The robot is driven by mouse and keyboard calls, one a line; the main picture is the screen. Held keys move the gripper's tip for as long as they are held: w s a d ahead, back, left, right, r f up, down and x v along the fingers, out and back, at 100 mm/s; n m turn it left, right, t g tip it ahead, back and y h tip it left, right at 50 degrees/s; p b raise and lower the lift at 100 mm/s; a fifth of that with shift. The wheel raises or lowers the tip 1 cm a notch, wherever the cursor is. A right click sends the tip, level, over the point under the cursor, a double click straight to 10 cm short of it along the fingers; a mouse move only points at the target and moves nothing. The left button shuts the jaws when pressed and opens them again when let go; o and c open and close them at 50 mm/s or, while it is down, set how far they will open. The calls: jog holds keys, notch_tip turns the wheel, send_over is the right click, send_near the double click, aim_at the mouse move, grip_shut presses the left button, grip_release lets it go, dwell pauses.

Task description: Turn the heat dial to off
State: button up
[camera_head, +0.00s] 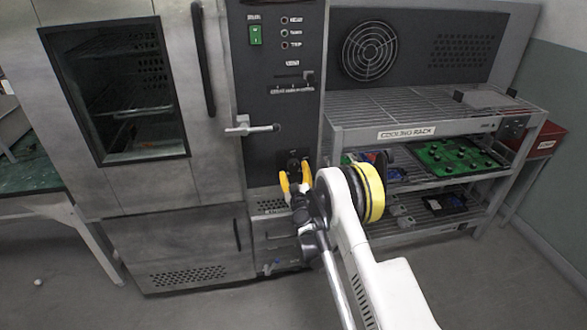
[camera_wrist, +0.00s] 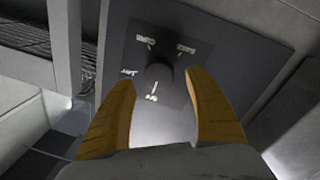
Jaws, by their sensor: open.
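The heat dial (camera_wrist: 159,76) is a dark round knob on a dark square plate with white markings around it in the wrist view. In the head view the dial's plate (camera_head: 293,155) shows low on the dark control panel, partly hidden by my gripper. My gripper (camera_head: 295,178) has yellow fingers spread apart in front of the dial. In the wrist view the open fingers (camera_wrist: 162,82) stand to the left and right of the knob, with visible space on both sides. I cannot tell whether the fingertips reach past the knob's face. Nothing is held.
The control panel (camera_head: 283,90) carries a green switch (camera_head: 255,35), several indicator lamps and a slider. A silver lever handle (camera_head: 250,127) sticks out above and left of the dial. The oven (camera_head: 190,190) stands left. A cooling rack (camera_head: 450,118) with boards stands right.

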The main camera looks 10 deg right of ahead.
jog(key=s, duration=0.5)
jog(key=shift+s+a+f, duration=0.1)
jog(key=shift+a, duration=0.1)
jog(key=s+d+r+m+g+h, duration=0.1)
jog(key=d+r+m+h, duration=0.3)
jog(key=r, duration=0.9)
jog(key=s+d+r+m+g+h, duration=0.15)
jog(key=s+d+r+g, duration=0.35)
jog(key=s+r, duration=0.55)
jog(key=s+a+f+g+y, duration=0.1)
jog(key=s+a+g+y, duration=0.1)
jog(key=s, duration=0.9)
jog(key=s+a+f+g+y, duration=0.1)
jog(key=s+a+f+y, duration=0.1)
jog(key=s, duration=1)
jog(key=s+a+f+g+y, duration=0.1)
jog(key=s+a, duration=0.3)
jog(key=s, duration=0.7)
jog(key=shift+s+f+n+g+y, duration=0.35)
jog(key=shift+f+g+y, duration=0.05)
jog(key=shift+g+y, duration=0.45)
